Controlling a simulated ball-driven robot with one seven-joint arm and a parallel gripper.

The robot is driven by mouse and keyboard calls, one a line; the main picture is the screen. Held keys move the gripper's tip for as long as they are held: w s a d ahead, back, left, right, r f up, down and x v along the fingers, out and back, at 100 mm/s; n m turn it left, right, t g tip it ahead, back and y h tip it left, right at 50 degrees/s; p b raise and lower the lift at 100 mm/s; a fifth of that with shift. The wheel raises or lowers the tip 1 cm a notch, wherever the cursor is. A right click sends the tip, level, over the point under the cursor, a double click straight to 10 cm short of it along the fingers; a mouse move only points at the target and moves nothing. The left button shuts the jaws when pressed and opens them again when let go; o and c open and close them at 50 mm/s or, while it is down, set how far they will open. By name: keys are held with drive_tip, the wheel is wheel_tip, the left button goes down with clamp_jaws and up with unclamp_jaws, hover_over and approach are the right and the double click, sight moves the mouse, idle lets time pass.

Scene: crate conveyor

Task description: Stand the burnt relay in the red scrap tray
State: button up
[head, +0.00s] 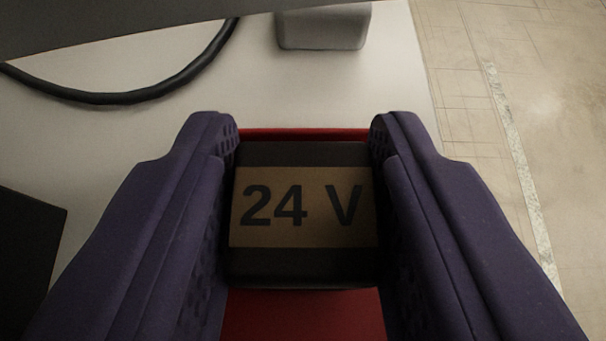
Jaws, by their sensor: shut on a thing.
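The relay (305,268) is a dark block with a tan label reading "24 V". My gripper (304,140) has two purple fingers with textured pads, and it is shut on the relay from its left and right sides. The red scrap tray (305,316) shows below the relay in the picture, and a thin red strip of it shows just beyond the relay. Most of the tray is hidden by the relay and the fingers. I cannot tell whether the relay touches the tray floor.
A white surface (290,90) lies around the tray, with its edge at the right and a tan floor (520,120) beyond. A black cable (120,98) curves at the upper left. A grey block (322,28) stands at the back. A dark object (25,245) is at the left.

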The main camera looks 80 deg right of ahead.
drive_tip(key=o, duration=1.1)
drive_tip(key=shift+o, duration=0.2)
drive_tip(key=shift+a+r+p, duration=0.2)
drive_tip(key=shift+r+p, duration=0.1)
drive_tip(key=shift+p, duration=0.05)
drive_tip(key=p+v, duration=0.4)
drive_tip(key=v, duration=0.7)
drive_tip(key=shift+a, duration=0.3)
drive_tip(key=shift+s, duration=0.15)
